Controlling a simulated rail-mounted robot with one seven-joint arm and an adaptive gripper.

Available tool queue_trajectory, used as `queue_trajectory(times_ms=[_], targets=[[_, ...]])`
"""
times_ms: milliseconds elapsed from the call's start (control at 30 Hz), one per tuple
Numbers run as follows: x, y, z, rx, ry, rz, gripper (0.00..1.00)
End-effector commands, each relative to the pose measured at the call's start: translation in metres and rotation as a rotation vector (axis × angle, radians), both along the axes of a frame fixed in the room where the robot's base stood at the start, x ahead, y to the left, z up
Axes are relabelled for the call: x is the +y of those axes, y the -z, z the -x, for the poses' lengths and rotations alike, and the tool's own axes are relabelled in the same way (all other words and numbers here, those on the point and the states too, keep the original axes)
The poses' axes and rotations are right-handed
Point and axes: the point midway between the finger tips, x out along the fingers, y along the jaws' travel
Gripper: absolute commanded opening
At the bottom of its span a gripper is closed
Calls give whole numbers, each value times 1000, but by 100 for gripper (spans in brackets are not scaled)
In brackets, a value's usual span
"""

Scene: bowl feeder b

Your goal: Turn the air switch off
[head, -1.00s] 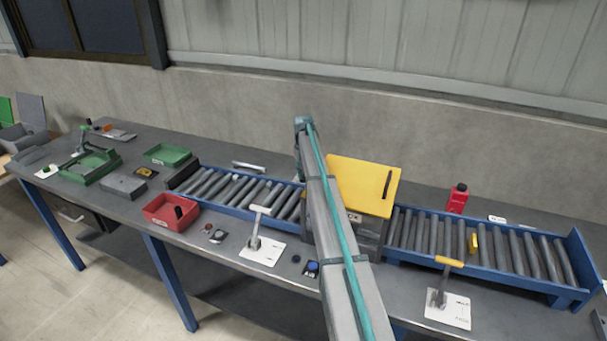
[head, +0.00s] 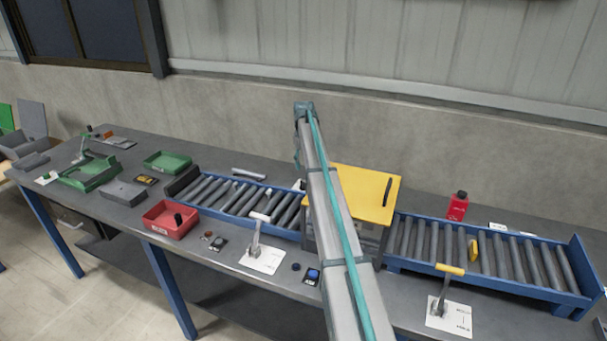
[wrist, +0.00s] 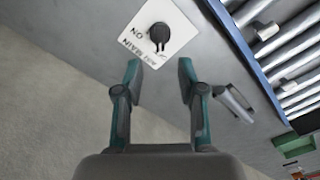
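The air switch (wrist: 160,35) is a black knob with a short lever on a white plate in the upper middle of the wrist view. The plate's printed words, upside down there, look like "ON" and "AIR MAIN". The lever points toward the bottom of that view. In the head view a small white bit (head: 298,185) behind the conveyor, beside my arm, looks like this plate; the rest is hidden. My gripper (wrist: 160,78) is open and empty, its fingers apart just below the plate in the wrist picture, not touching the switch. My arm hides it in the head view.
A roller conveyor (head: 225,194) runs along the bench, with a yellow-lidded box (head: 360,195) on it. A grey bar (head: 248,173) lies behind it and shows in the wrist view (wrist: 235,103). A red bottle (head: 457,206) stands behind the right rollers. The wall (head: 400,155) rises behind the bench.

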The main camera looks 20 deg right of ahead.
Motion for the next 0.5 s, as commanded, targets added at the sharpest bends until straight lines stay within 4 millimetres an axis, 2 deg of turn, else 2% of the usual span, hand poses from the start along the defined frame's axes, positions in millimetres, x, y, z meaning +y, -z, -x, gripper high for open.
queue_trajectory(times_ms=[33,200,500], targets=[[0,-9,-1,-1,0,0,40],[0,-28,0,-1,0,0,40],[0,-35,0,1,0,0,40]])
